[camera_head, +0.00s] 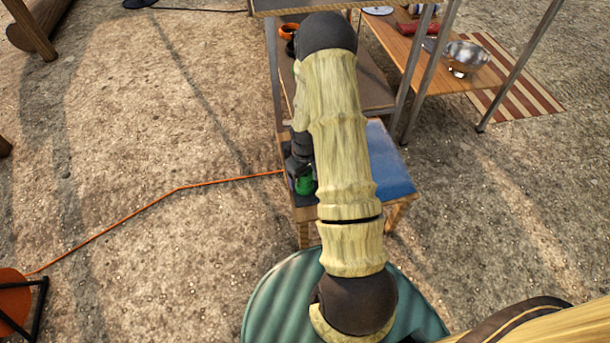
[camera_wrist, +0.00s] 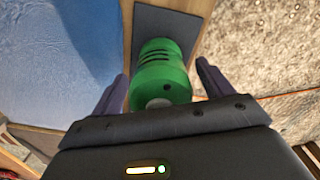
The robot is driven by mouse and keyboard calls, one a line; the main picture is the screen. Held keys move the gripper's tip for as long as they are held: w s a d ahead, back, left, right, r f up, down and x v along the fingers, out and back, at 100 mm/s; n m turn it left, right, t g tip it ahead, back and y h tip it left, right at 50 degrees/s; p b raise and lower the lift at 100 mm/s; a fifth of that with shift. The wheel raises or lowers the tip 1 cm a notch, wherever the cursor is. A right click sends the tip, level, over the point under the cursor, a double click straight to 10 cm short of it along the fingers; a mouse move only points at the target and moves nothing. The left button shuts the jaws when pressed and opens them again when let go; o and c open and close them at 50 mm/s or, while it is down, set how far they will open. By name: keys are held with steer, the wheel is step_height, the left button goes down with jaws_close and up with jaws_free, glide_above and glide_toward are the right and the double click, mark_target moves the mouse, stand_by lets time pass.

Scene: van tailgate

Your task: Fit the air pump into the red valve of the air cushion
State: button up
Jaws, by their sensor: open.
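The green air pump (camera_wrist: 163,68) stands on a dark mat (camera_wrist: 150,22) at one end of a wooden bench. In the wrist view it is between the two spread fingers of my gripper (camera_wrist: 161,80), with visible gaps on both sides. In the head view the pump (camera_head: 305,184) shows just below my dark gripper (camera_head: 297,160), left of my arm. The blue air cushion (camera_head: 390,168) lies on the same bench, right of my arm, which hides part of it. It also fills the left of the wrist view (camera_wrist: 55,55). The red valve is not visible.
A grey metal-legged shelf (camera_head: 372,92) rises behind the bench, with an orange cup (camera_head: 288,31) on it. A wooden table (camera_head: 425,72) with a steel bowl (camera_head: 465,57) stands at the upper right. An orange cord (camera_head: 120,217) crosses open ground at left.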

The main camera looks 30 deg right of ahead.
step_height(320, 180, up, 17)
steer(key=p, duration=0.7)
steer(key=shift+r, duration=0.2)
steer(key=s+a+r+m+t, duration=0.2)
steer(key=s+a+r+t, duration=0.1)
steer(key=s+a+r, duration=1.1)
step_height(320, 180, up, 38)
steer(key=w+p, duration=0.1)
steer(key=p, duration=3.5)
steer(key=shift+w+d+f, duration=0.2)
steer(key=shift+w+f, duration=0.05)
steer(key=shift+f, duration=0.1)
